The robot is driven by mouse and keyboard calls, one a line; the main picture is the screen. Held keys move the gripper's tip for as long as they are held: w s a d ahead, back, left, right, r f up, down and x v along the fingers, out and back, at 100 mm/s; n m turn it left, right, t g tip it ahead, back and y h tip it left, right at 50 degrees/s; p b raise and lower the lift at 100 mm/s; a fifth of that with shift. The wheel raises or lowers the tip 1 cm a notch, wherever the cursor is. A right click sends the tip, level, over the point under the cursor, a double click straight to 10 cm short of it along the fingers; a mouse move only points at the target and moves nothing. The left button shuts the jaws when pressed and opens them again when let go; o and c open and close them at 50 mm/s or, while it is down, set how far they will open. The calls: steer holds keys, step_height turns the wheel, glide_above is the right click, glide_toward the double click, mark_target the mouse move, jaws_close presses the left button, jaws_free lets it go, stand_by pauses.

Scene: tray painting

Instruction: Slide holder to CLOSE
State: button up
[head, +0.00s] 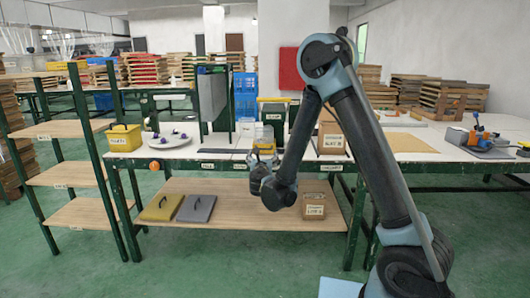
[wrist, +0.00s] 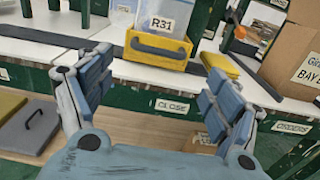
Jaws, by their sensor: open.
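My gripper (head: 263,157) is open and empty at the front edge of the white table (head: 226,156). In the wrist view its blue padded fingers (wrist: 160,78) are spread wide. Between them, further back, a yellow block with a dark handle (wrist: 158,49) stands on the table, below a clear bin labelled R31 (wrist: 166,18). I cannot tell for sure which thing is the holder. A CLOSE label (wrist: 172,106) is on the green front rail, seen between the fingers. The gripper touches nothing that I can see.
A cardboard box (wrist: 295,60) stands right of the fingers, with a flat yellow piece (wrist: 220,65) beside it. A yellow bin (head: 124,138) and a white round tray (head: 168,140) are at left. A lower shelf (head: 240,208) holds yellow and grey lidded pieces (head: 162,207).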

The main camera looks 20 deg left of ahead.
mark_target(264, 149)
steer(key=x, duration=0.9)
steer(key=shift+w, duration=0.15)
steer(key=shift+c, duration=0.5)
steer(key=c, duration=1.2)
